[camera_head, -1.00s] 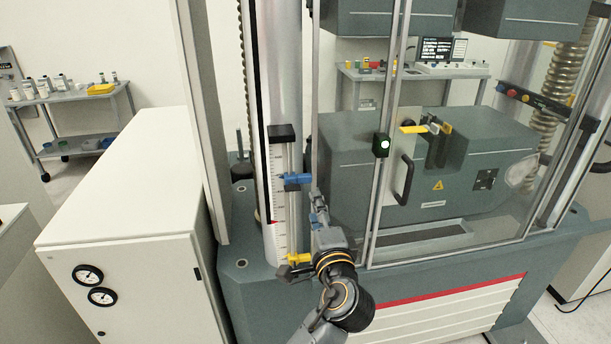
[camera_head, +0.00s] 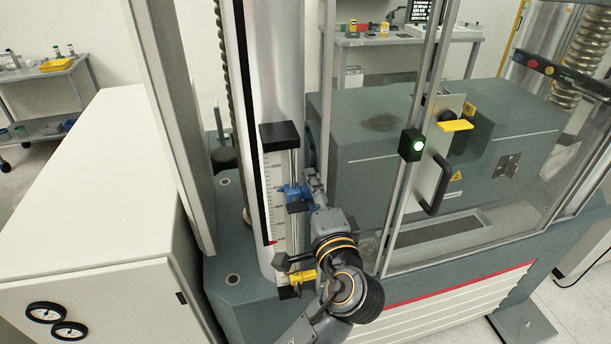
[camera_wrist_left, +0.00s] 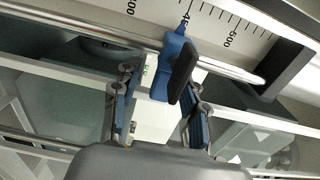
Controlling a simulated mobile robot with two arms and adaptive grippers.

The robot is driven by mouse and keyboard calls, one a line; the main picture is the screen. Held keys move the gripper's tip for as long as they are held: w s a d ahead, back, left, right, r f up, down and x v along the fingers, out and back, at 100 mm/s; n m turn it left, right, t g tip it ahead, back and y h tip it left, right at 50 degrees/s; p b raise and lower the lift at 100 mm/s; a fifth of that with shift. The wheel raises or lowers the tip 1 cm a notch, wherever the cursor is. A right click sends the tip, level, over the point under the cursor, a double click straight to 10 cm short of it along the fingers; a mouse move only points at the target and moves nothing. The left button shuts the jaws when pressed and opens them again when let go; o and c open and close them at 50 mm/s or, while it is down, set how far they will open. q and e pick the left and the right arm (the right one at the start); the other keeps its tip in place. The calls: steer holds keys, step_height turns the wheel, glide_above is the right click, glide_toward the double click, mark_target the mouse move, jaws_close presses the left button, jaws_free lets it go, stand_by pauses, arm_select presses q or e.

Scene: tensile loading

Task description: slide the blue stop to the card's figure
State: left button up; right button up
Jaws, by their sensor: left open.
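The blue stop (camera_head: 292,192) sits on the upright scale (camera_head: 272,200) of the machine's left column, in its upper half. In the left wrist view the blue stop (camera_wrist_left: 168,65) has a black knob (camera_wrist_left: 182,72), and its pointer is at a figure starting with 4, partly covered. My left gripper (camera_head: 312,185) is beside the stop on its right. In the left wrist view my left gripper (camera_wrist_left: 160,85) is open, with the stop between or just beyond the fingertips; contact cannot be told. I cannot make out a card. My right gripper is not in view.
A yellow stop (camera_head: 302,276) sits low on the same scale, close to my left forearm. A red mark (camera_head: 271,243) shows on the scale. The clear door with a black handle (camera_head: 435,187) stands to the right. A white cabinet (camera_head: 95,210) is at left.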

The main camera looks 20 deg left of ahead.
arm_select(q)
steer(key=shift+w, duration=0.1)
steer(key=shift+s+d+r, duration=0.1)
steer(key=shift+s+r, duration=0.05)
steer(key=shift+s, duration=0.05)
steer(key=shift+c, duration=0.3)
jaws_close()
steer(key=shift+r+p, duration=0.2)
steer(key=shift+p, duration=0.1)
steer(key=shift+c, duration=0.8)
jaws_free()
steer(key=shift+o, duration=1.1)
steer(key=shift+w+f, duration=0.1)
